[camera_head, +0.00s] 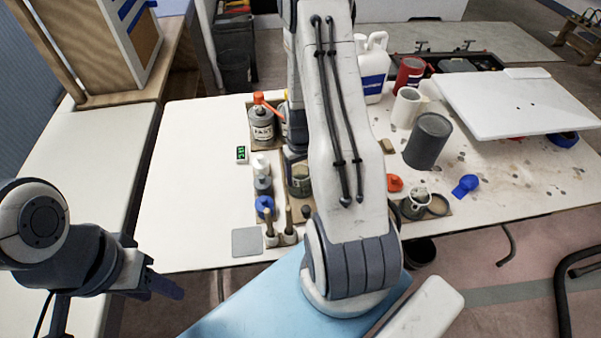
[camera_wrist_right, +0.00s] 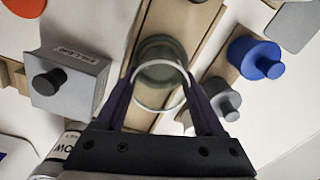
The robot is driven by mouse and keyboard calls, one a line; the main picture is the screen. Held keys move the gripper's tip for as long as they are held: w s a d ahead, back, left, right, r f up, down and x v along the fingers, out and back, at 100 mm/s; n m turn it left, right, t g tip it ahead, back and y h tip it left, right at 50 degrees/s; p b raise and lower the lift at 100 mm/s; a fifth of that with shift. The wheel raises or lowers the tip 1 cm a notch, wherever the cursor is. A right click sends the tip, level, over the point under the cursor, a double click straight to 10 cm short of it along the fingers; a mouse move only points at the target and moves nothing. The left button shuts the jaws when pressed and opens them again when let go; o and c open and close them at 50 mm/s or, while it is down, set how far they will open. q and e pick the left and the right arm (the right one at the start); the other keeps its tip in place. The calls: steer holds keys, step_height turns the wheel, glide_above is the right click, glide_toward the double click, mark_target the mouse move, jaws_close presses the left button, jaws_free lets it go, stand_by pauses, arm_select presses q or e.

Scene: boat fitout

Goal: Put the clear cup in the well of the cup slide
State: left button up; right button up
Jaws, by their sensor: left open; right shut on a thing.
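The clear cup (camera_wrist_right: 158,74) is between the fingers of my right gripper (camera_wrist_right: 158,88), which is shut on it near its pale round rim. The cup is over the wooden cup slide (camera_wrist_right: 142,116) in the right wrist view. The slide's well is hidden by the cup, and I cannot tell whether the cup's base is in it or above it. In the head view the cup (camera_head: 300,182) shows beside my right arm, which hides most of the right gripper. My left gripper (camera_head: 165,287) is open and empty at the lower left, away from the cup.
A grey box with a black knob (camera_wrist_right: 68,75) stands left of the cup in the wrist view. The white table's left part (camera_head: 195,170) is clear.

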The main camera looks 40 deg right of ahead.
steer(key=shift+f, duration=0.2)
steer(key=o, duration=1.3)
steer(key=shift+r, duration=0.1)
step_height(320, 180, up, 12)
steer(key=shift+r+b, duration=0.15)
steer(key=shift+b, duration=0.15)
